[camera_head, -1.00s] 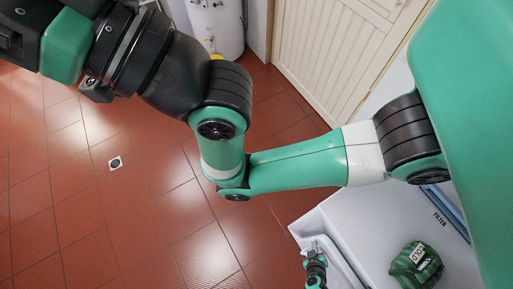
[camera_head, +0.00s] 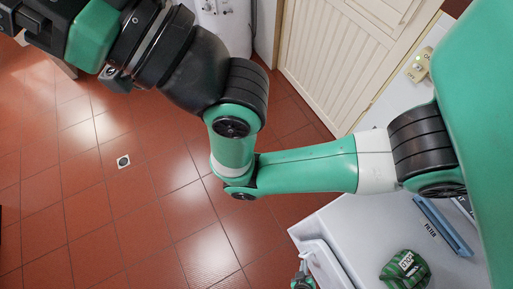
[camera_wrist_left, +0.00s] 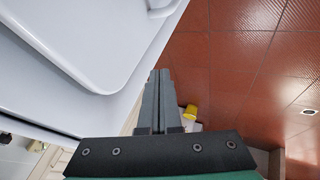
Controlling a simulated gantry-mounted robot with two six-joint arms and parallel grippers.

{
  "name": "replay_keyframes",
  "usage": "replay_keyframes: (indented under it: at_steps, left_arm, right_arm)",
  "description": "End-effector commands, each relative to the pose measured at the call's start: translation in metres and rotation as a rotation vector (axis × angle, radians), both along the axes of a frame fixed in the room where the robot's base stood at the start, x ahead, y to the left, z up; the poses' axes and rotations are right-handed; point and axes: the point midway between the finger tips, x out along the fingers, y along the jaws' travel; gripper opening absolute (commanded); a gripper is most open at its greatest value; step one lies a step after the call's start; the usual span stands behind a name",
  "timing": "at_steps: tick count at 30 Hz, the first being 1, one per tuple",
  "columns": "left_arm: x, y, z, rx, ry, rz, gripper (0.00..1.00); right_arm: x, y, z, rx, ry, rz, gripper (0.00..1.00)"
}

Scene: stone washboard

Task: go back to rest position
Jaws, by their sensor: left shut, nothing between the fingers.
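In the left wrist view the two grey fingers (camera_wrist_left: 159,78) lie together, shut and empty. A pale, smooth washboard or tub surface (camera_wrist_left: 85,45) fills the upper left there; I cannot tell whether the fingers touch it. My right gripper is not in view.
A cream slatted door (camera_head: 340,60) stands behind. Open tiled floor (camera_head: 120,220) is on the left. A yellow object (camera_wrist_left: 190,111) shows in the wrist view.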

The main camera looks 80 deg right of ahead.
Motion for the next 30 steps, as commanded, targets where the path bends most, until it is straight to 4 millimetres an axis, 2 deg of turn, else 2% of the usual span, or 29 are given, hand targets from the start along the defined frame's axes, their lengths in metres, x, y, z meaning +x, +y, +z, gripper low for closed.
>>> replay_keyframes:
  at_steps: [1, 5, 22, 23, 26, 29, 30]
  left_arm:
    - [0.002, 0.006, 0.016, 0.003, 0.002, 0.007, 0.00]
    - [0.004, 0.015, 0.023, 0.002, 0.001, 0.004, 0.00]
    - [0.008, 0.018, 0.025, 0.001, 0.000, 0.021, 0.00]
    - [0.015, 0.015, 0.027, -0.003, -0.003, 0.041, 0.00]
    - [0.054, -0.008, 0.042, -0.041, -0.032, 0.124, 0.00]
    - [0.115, -0.044, 0.067, -0.126, -0.105, 0.207, 0.00]
    - [0.144, -0.060, 0.082, -0.169, -0.142, 0.243, 0.00]
  right_arm:
    - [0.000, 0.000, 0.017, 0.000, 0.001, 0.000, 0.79]
    - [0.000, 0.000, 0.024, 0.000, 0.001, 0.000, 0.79]
    - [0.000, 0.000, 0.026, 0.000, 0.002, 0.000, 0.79]
    - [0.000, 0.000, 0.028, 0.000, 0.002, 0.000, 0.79]
    - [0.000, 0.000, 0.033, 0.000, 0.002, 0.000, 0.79]
    - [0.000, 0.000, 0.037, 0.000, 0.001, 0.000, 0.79]
    - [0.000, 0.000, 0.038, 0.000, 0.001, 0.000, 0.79]
